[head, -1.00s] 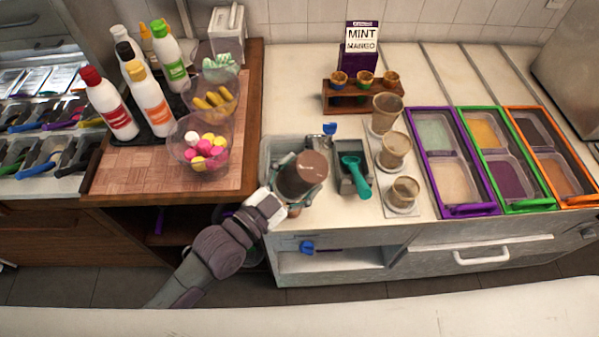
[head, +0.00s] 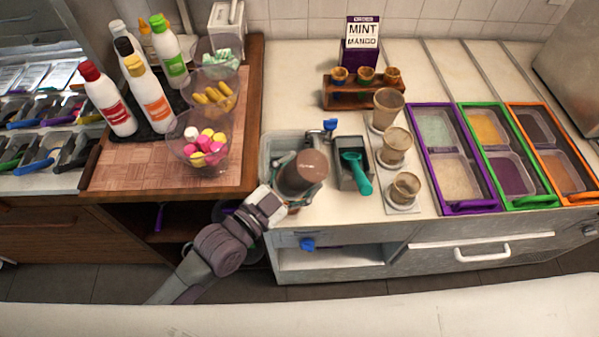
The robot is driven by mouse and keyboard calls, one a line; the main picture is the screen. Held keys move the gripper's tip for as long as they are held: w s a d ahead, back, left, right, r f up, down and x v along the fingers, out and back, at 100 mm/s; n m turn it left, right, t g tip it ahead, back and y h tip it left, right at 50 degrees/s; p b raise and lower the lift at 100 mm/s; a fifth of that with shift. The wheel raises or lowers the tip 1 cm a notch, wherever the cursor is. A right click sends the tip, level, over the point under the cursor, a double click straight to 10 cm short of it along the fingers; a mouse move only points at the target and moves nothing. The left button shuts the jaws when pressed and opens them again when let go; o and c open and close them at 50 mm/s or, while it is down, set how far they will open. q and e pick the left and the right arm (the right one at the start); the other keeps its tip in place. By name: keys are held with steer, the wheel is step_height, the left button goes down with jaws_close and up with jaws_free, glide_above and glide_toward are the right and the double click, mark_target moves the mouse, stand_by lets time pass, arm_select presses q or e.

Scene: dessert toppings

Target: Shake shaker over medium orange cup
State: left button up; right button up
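A brown-topped shaker (head: 306,168) is over the small grey sink in the middle of the head view, tilted with its top to the right. My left gripper (head: 290,188) is around it and appears shut on it; the fingers are partly hidden behind the shaker. Three tan, see-through cups stand in a row to the right: a rear cup (head: 388,106), a middle cup (head: 396,146) and a front cup (head: 404,187). Their orange tint is faint, and the shaker is apart from all of them. My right gripper is not in view.
A dark bin with a teal scoop (head: 354,170) stands between shaker and cups. A blue tap (head: 329,125) is behind the sink. A wooden rack (head: 362,97) holds small cones. Topping trays with a purple frame (head: 469,206) and others lie right; bowls and bottles stand left.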

mark_target(297, 156)
arm_select(q)
steer(key=shift+r+p, duration=3.45)
steer(key=shift+r, duration=0.35)
steer(key=shift+f, duration=0.1)
step_height(297, 156, down, 8)
steer(key=b, duration=0.6)
steer(key=shift+f, duration=0.15)
steer(key=shift+r, duration=0.2)
step_height(297, 156, up, 6)
steer(key=p, duration=0.5)
steer(key=shift+f, duration=0.15)
steer(key=shift+r+p, duration=0.7)
steer(key=shift+r, duration=0.45)
